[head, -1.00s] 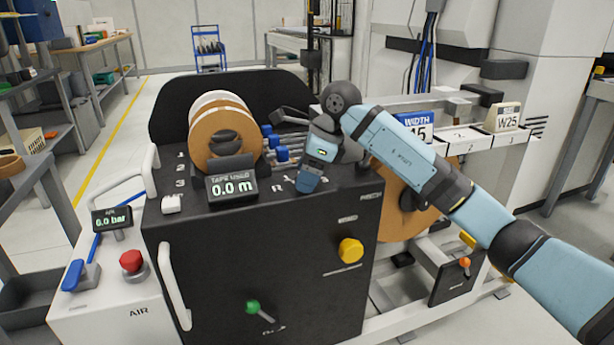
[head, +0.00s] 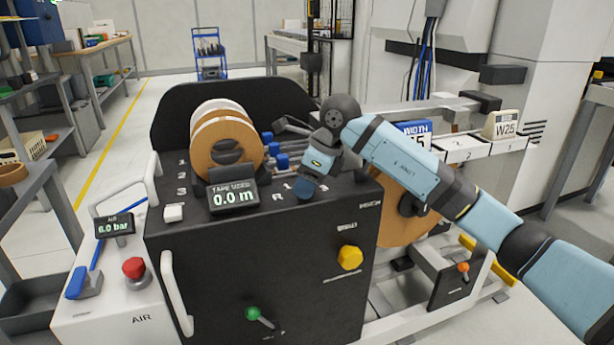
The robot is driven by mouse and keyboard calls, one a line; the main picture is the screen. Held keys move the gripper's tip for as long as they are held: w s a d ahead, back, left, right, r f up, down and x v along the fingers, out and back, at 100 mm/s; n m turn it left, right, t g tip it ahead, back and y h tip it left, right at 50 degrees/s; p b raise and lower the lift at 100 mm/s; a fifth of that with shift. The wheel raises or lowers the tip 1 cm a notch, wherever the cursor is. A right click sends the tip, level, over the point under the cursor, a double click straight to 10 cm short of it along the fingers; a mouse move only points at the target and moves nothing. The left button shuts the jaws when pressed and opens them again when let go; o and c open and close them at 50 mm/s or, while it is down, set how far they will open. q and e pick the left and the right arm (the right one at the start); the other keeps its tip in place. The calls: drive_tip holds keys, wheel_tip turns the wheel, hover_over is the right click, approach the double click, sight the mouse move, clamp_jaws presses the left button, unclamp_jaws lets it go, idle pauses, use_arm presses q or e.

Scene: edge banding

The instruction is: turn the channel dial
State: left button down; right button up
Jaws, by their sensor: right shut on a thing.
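My right gripper (head: 306,181) reaches down onto the top of the black machine (head: 310,230), by the markings that start with R. It is shut on the channel dial (head: 305,190), of which only a dark blue part shows below the gripper. The fingertips and most of the dial's markings are hidden behind the gripper, so I cannot read the dial's setting. My left gripper is not in view.
A tape display (head: 233,197) reads 0.0 m in front of brown tape rolls (head: 228,145). A yellow knob (head: 350,257) and a green-knobbed lever (head: 253,313) are on the front. A red button (head: 133,267) is at left.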

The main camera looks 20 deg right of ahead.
drive_tip(key=shift+r+m+p, duration=0.2)
drive_tip(key=shift+m+p, duration=0.15)
drive_tip(key=shift+m, duration=0.15)
drive_tip(key=shift+m+h+p, duration=0.3)
drive_tip(key=shift+m, duration=0.1)
drive_tip(key=m+t+p, duration=0.1)
drive_tip(key=m, duration=0.1)
drive_tip(key=shift+m+h+p, duration=0.4)
drive_tip(key=m+p, duration=0.1)
drive_tip(key=m, duration=0.1)
drive_tip(key=shift+a+m+t+h, duration=0.1)
drive_tip(key=shift+m+t+h, duration=0.2)
drive_tip(key=shift+t+h, duration=0.1)
drive_tip(key=m+h+p, duration=0.1)
drive_tip(key=m, duration=0.2)
drive_tip(key=shift+f+m+p, duration=0.1)
drive_tip(key=shift+m+p, duration=0.2)
drive_tip(key=shift+m, duration=0.1)
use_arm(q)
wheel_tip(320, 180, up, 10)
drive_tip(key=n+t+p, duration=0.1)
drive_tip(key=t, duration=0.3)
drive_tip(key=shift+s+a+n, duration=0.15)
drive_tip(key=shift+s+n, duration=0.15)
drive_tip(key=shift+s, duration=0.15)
use_arm(e)
drive_tip(key=m+h, duration=0.2)
drive_tip(key=m, duration=0.2)
drive_tip(key=shift+a+f+m, duration=0.1)
drive_tip(key=shift+m, duration=0.3)
